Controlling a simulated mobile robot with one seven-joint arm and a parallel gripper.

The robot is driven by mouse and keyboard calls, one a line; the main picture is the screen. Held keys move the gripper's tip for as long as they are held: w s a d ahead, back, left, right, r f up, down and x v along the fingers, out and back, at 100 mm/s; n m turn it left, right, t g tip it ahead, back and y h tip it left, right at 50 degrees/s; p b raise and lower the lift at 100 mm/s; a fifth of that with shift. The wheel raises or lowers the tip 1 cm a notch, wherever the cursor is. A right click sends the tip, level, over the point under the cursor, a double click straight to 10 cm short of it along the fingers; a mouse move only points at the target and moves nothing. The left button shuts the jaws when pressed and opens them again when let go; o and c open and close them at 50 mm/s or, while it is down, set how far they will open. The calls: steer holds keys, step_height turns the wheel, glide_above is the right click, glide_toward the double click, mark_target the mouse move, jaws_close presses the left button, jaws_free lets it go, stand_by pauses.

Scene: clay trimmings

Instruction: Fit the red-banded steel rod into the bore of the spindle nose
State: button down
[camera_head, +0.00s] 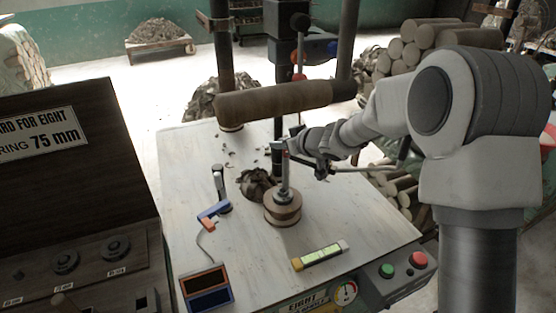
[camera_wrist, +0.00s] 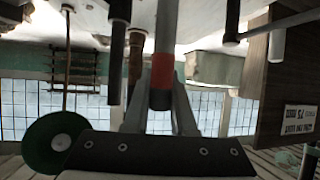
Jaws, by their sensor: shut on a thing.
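The steel rod (camera_head: 284,176) stands close to upright in the head view, with its red band (camera_head: 285,148) near the top. My gripper (camera_head: 287,152) is shut on it near the band. In the wrist view the rod (camera_wrist: 166,25) runs between the jaws, with the red band (camera_wrist: 162,68) at the fingers. Below the rod in the head view is a round, stepped brown piece (camera_head: 283,213) on the table, seemingly the spindle nose. The rod's lower end meets its top in the picture. The bore is hidden, so I cannot tell whether the tip is inside or just above.
A dark clay lump (camera_head: 256,184) sits left of the brown piece. A blue-orange tool (camera_head: 213,212), a yellow-ended bar (camera_head: 320,257) and a dark panel (camera_head: 207,290) lie on the table. A thick brown horizontal roll (camera_head: 270,100) spans behind. A dark cabinet (camera_head: 80,190) stands left.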

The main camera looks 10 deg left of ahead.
steer(key=shift+w+a+f+b, duration=0.2)
steer(key=shift+f+b, duration=0.25)
steer(key=shift+f, duration=0.9)
steer(key=shift+w+a+f+b, duration=0.15)
steer(key=shift+f+b, duration=0.3)
steer(key=shift+f, duration=0.85)
steer(key=c, duration=1.1)
jaws_free()
steer(key=shift+s+f, duration=0.1)
steer(key=o, duration=0.4)
steer(key=shift+a, duration=0.1)
steer(key=shift+c, duration=0.2)
steer(key=shift+r, duration=0.25)
steer(key=p+v, duration=0.1)
steer(key=v, duration=1.1)
steer(key=shift+p, duration=0.35)
